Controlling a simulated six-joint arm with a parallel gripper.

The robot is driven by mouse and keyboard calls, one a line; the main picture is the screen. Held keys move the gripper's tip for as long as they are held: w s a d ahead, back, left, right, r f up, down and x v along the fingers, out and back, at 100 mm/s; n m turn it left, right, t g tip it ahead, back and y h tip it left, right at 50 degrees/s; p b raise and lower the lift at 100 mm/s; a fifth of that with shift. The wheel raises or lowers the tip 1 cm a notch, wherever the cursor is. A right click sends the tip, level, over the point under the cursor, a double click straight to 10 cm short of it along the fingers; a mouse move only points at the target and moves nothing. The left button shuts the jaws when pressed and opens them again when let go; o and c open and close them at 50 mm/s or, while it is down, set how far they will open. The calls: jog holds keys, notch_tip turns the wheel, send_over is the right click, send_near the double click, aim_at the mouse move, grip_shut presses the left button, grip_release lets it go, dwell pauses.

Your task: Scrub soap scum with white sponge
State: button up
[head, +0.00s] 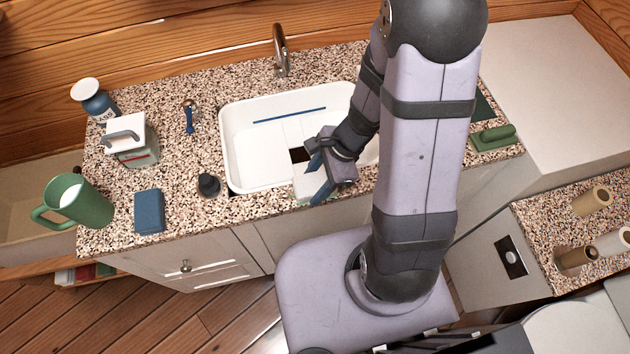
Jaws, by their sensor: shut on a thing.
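My gripper (316,180), with blue fingers, is at the near wall of the white sink basin (240,150), right of its middle. It is shut on a pale block (304,186), which looks like the white sponge. The fingers and wrist hide part of this block, and I cannot tell whether it touches the basin. A blue strip (290,115) shows along the basin's far side, and a dark patch (299,155) shows on its floor. I cannot make out soap scum clearly. My arm covers the basin's right end.
A faucet (281,50) stands behind the basin. On the speckled counter (180,170) to the left are a blue sponge (148,211), a dark stopper (208,186), a green mug (75,201), a handled box (132,139), a blue bottle (96,101) and a brush (190,117). A green scrubber (492,137) lies right.

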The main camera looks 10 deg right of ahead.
jog(key=shift+d+f, duration=0.1)
jog(key=shift+d, duration=0.75)
jog(key=shift+d, duration=0.1)
jog(key=shift+d, duration=0.8)
jog(key=shift+d, duration=0.1)
jog(key=shift+d+p, duration=0.45)
jog(key=shift+d, duration=0.3)
jog(key=shift+d, duration=0.1)
